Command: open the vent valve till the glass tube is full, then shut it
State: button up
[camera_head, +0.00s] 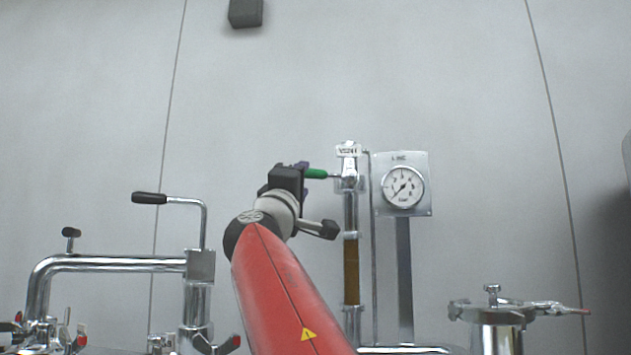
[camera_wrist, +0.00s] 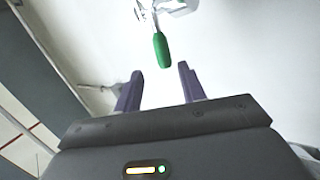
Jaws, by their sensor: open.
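The vent valve (camera_head: 348,181) sits at the top of a vertical chrome pipe, with a white tag above it. Its green handle (camera_head: 316,173) points left, about level. In the wrist view the green handle (camera_wrist: 161,50) has its free end at the mouth of the jaws, with gaps on both sides. My gripper (camera_wrist: 158,76) is open and holds nothing; its purple fingers flank the handle's end. The glass tube (camera_head: 351,270) below the valve shows brown liquid between its two metal collars. I cannot make out a clear liquid level.
A round pressure gauge (camera_head: 403,187) on a plate stands right of the valve. A chrome pipe with a black-handled lever (camera_head: 149,198) is at left. A chrome vessel with a clamp (camera_head: 492,315) is at lower right.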

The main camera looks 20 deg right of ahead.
aim_at(310, 174)
jog(key=shift+m+g+h, duration=0.7)
jog(key=shift+m+g, duration=0.1)
jog(key=p+x, duration=0.5)
jog(key=shift+w+d, duration=0.1)
jog(key=shift+w, duration=0.15)
jog(key=shift+w+d+r, duration=0.15)
jog(key=shift+w+d, duration=0.2)
jog(key=shift+w, duration=0.05)
grip_shut()
